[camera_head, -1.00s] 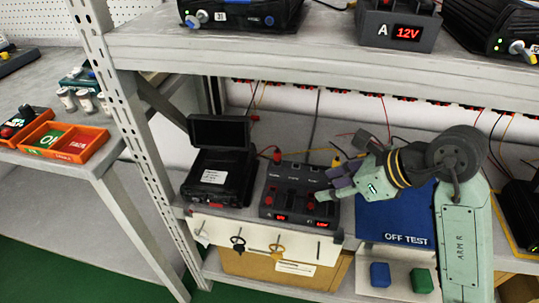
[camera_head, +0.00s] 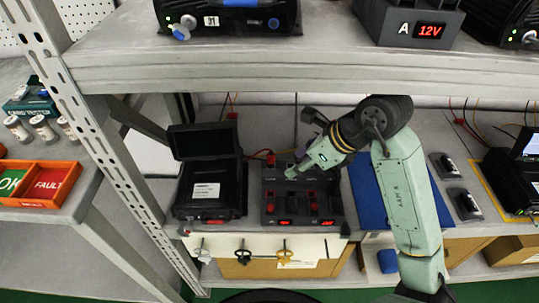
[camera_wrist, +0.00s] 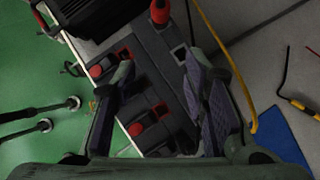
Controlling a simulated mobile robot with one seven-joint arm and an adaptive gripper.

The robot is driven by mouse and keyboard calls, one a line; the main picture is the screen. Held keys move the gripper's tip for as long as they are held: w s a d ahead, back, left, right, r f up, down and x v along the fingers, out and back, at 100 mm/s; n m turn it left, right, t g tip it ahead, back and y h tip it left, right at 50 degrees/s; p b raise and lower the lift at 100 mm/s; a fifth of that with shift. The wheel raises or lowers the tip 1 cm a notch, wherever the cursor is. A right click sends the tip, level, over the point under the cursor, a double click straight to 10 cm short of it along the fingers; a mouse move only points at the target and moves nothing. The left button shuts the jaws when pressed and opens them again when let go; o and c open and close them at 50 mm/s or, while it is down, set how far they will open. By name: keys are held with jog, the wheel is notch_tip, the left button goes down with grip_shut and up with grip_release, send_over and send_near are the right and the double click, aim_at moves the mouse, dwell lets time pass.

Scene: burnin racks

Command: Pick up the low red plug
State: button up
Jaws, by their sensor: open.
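A dark power unit (camera_head: 301,222) with red number displays stands on the lower shelf. Small red plugs (camera_head: 270,208) (camera_head: 314,208) sit low on its front half. A taller red plug (camera_head: 271,160) stands at its back edge. In the wrist view I see the taller red plug (camera_wrist: 160,12) at the top and low red pieces (camera_wrist: 95,70) (camera_wrist: 135,128) on the unit's left side. I cannot tell which one is the low red plug. My gripper (camera_head: 291,173) is over the unit's back part, open and empty. Its fingers (camera_wrist: 160,68) spread above the unit in the wrist view.
A black case with a raised screen (camera_head: 207,195) stands close left of the unit. A blue mat (camera_head: 364,185) lies to the right, partly behind my arm. The upper shelf (camera_head: 300,68) overhangs the space. Hooks with cables (camera_head: 243,252) hang on the front panel.

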aim_at(271, 155)
jog(key=w+a, duration=0.2)
jog(key=a, duration=0.1)
jog(key=shift+a+p, duration=0.1)
jog(key=shift+p, duration=0.3)
jog(key=shift+w+a+r+p, duration=0.15)
jog(key=shift+w+a+p, duration=0.5)
jog(key=shift+a, duration=0.4)
jog(key=shift+x, duration=1.2)
jog(key=shift+w+a+f, duration=0.2)
jog(key=shift+w+f, duration=0.05)
jog(key=shift+f, duration=0.2)
grip_shut()
